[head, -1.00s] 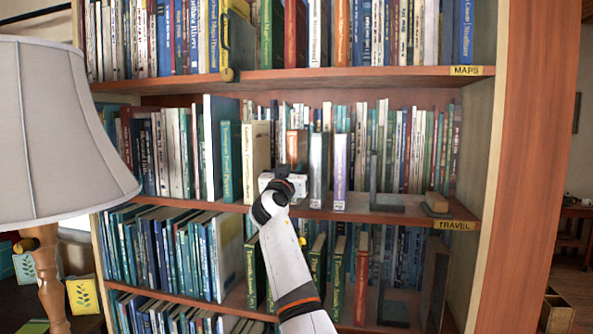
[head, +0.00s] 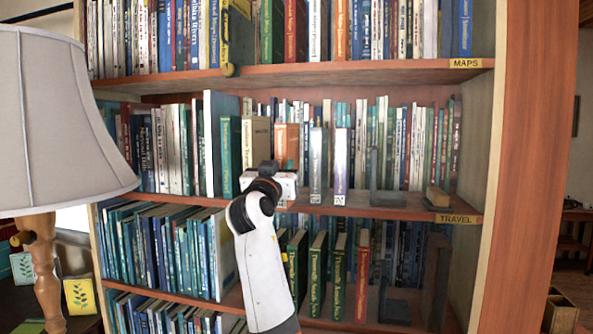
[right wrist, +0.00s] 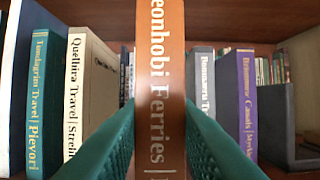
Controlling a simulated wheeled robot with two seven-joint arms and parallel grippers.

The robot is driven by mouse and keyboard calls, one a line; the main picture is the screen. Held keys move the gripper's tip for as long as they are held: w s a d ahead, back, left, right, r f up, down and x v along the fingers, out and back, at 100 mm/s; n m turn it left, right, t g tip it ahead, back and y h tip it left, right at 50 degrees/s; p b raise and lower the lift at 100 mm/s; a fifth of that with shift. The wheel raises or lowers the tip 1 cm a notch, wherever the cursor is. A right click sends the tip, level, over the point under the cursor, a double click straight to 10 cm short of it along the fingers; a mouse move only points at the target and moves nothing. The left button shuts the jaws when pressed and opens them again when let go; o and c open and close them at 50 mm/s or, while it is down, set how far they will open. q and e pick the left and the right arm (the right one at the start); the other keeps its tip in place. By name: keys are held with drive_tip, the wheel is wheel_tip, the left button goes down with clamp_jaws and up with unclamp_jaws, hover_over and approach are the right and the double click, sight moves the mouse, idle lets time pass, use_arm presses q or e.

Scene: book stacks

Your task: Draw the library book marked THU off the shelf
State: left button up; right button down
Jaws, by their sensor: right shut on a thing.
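An orange-brown book (head: 287,142) stands upright on the middle shelf (head: 400,211), with "Ferries" readable on its spine (right wrist: 158,70) in the right wrist view. My right gripper (head: 283,178) is shut on this book, its green fingers (right wrist: 158,125) on either side of the spine. The book stands forward of its neighbours. Its lower spine is hidden by my gripper in the head view and cut off in the wrist view, so I cannot read a THU mark. My left gripper is not in view.
A cream book (head: 257,148) and a green book (head: 231,155) stand to the left. A grey book (head: 318,160) and a purple-labelled book (head: 340,160) stand to the right, beside a grey bookend (head: 385,195). A lamp (head: 60,130) stands at the left.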

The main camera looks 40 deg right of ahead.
drive_tip(key=s+a+b, duration=0.2)
drive_tip(key=s+a, duration=0.3)
drive_tip(key=shift+a, duration=0.25)
drive_tip(key=shift+w, duration=0.1)
